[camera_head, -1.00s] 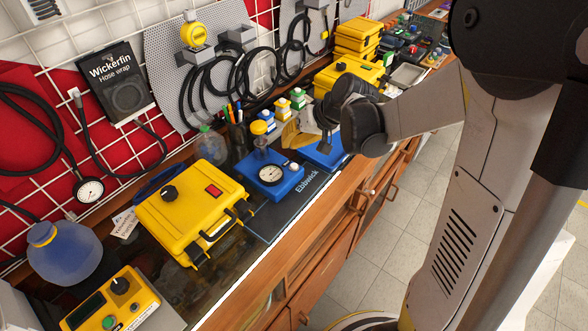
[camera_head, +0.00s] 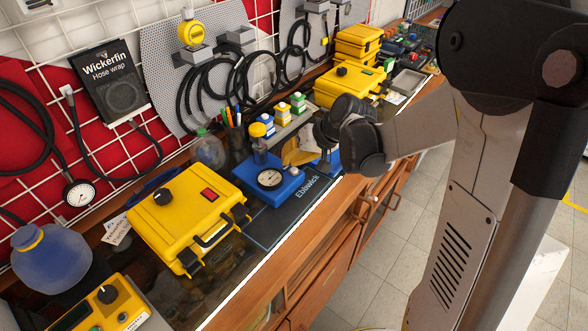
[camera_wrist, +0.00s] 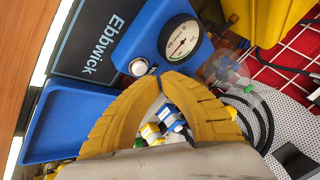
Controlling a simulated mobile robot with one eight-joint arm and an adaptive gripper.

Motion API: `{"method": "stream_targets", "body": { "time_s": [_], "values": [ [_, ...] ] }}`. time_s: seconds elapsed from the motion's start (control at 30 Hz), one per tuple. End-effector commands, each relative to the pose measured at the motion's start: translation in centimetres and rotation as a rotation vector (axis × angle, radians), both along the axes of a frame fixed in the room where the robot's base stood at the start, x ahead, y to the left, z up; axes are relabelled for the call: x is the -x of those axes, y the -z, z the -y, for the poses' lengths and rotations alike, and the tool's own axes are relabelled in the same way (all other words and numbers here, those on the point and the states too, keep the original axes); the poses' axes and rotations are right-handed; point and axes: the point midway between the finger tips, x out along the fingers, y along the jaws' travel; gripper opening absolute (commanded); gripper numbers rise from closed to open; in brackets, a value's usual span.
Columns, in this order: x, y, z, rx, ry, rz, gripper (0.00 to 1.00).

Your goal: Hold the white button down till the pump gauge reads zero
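The blue pump (camera_head: 282,187) stands on the bench with a round white-faced gauge (camera_head: 270,179) and a small white button (camera_head: 295,171) on top. In the wrist view the gauge (camera_wrist: 180,39) has a red needle, but its reading is too small to make out. The white button (camera_wrist: 138,67) sits beside the gauge on the blue housing (camera_wrist: 147,28). My gripper (camera_wrist: 157,79) has yellow ribbed fingers with tips together, just beside the button. I cannot tell whether they touch it. In the head view my gripper is partly hidden behind my arm.
A black Ebbwick mat (camera_head: 290,212) lies under the pump, and a blue tray (camera_wrist: 62,122) lies beside it. A yellow case (camera_head: 187,215) stands to the pump's left. Small bottles (camera_head: 282,111) and a pen cup (camera_head: 232,130) stand behind. A wire grid wall backs the bench.

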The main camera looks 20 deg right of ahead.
Motion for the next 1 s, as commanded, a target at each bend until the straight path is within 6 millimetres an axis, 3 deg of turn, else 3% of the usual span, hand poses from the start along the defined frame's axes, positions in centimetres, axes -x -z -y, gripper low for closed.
{"method": "stream_targets", "body": {
  "time_s": [1.0],
  "values": [
    [0.00, 0.70, 0.00, 0.000, 0.000, 0.000, 0.00]
  ]
}}
